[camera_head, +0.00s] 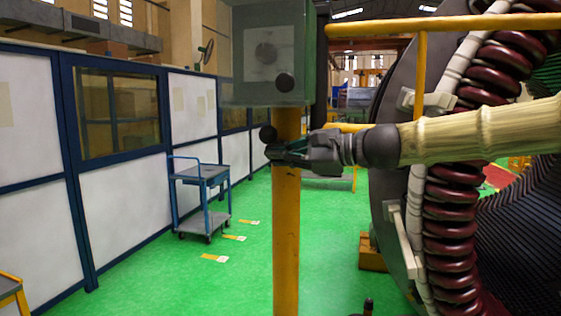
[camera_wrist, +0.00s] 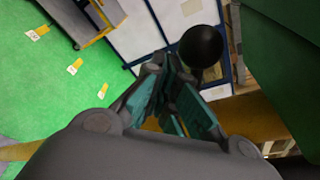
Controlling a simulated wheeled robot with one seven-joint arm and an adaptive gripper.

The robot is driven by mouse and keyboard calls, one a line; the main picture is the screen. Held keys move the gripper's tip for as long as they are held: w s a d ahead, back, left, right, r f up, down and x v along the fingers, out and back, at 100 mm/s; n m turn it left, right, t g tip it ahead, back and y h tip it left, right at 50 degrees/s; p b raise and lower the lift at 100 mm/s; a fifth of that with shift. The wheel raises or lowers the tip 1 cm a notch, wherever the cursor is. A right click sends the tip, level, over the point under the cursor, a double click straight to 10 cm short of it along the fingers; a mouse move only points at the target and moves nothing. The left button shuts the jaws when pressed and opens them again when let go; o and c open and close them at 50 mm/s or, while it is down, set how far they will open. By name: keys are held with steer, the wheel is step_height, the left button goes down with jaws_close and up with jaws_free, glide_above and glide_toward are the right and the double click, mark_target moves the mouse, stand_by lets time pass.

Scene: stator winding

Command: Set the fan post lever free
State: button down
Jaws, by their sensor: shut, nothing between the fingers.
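A yellow post (camera_head: 286,240) carries a grey-green box (camera_head: 270,50). A black ball knob (camera_head: 268,133) shows beside the post, below the box, and another dark knob (camera_head: 285,82) is on the box's lower front. My gripper (camera_head: 270,153) reaches in from the right across the post, its tips just below the lower ball. In the wrist view a black ball (camera_wrist: 201,46) lies just beyond my fingertips (camera_wrist: 167,62). The fingers are shut with nothing between them. The lever's rod is mostly hidden, and I cannot tell whether the fingers touch the ball.
The large stator with dark red coils (camera_head: 450,215) stands close on the right, under my arm. A yellow rail (camera_head: 440,27) runs above it. A blue trolley (camera_head: 200,190) stands at left by white wall panels (camera_head: 115,120).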

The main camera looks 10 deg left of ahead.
steer(key=shift+r, duration=0.7)
steer(key=shift+d+r, duration=0.1)
steer(key=shift+d, duration=0.05)
steer(key=w+p+v, duration=0.1)
steer(key=p+v, duration=0.3)
steer(key=v, duration=0.5)
steer(key=shift+d+r, duration=0.2)
steer(key=shift+d, duration=0.3)
steer(key=shift+w+a+f, duration=0.1)
steer(key=shift+w+f, duration=0.05)
